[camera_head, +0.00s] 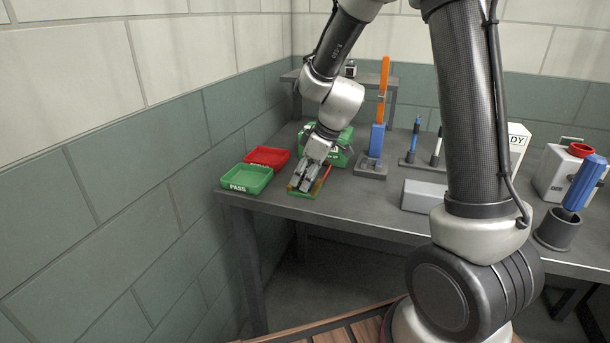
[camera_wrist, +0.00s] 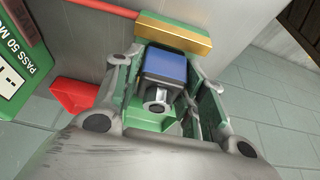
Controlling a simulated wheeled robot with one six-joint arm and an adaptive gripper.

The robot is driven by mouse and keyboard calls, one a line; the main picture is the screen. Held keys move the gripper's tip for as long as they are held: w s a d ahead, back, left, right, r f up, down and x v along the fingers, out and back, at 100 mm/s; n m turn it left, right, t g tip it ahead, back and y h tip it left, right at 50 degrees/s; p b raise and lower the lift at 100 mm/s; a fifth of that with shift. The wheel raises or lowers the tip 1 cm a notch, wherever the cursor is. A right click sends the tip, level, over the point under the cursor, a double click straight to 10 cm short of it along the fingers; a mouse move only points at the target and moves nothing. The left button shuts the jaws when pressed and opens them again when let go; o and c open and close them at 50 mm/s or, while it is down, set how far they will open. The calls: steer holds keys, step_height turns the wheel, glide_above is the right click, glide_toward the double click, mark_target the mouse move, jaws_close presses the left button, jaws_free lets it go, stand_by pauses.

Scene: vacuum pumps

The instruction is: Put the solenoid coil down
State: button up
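The solenoid coil (camera_wrist: 166,67), a blue block with a silver cylindrical end, sits between the fingers of my gripper (camera_wrist: 168,60) in the wrist view. The fingers lie close against both its sides, so my gripper looks shut on it. In the head view my gripper (camera_head: 305,181) points down at the table's front left, over a small green and orange-brown fixture (camera_head: 303,194); the coil is hidden there by the fingers. A green and gold block (camera_wrist: 175,32) shows just beyond the coil in the wrist view. Whether the coil touches a surface I cannot tell.
A green PASS tray (camera_head: 246,178) and a red tray (camera_head: 267,156) stand left of my gripper. A green box (camera_head: 342,148) stands behind it. A blue stand with an orange upright (camera_head: 376,140) is to the right. The table's front edge (camera_head: 270,203) is close.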

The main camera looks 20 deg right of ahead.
steer(key=shift+o, duration=1.1)
steer(key=shift+r, duration=0.1)
steer(key=v, duration=1.1)
steer(key=shift+r, duration=0.4)
steer(key=shift+d, duration=0.1)
jaws_close()
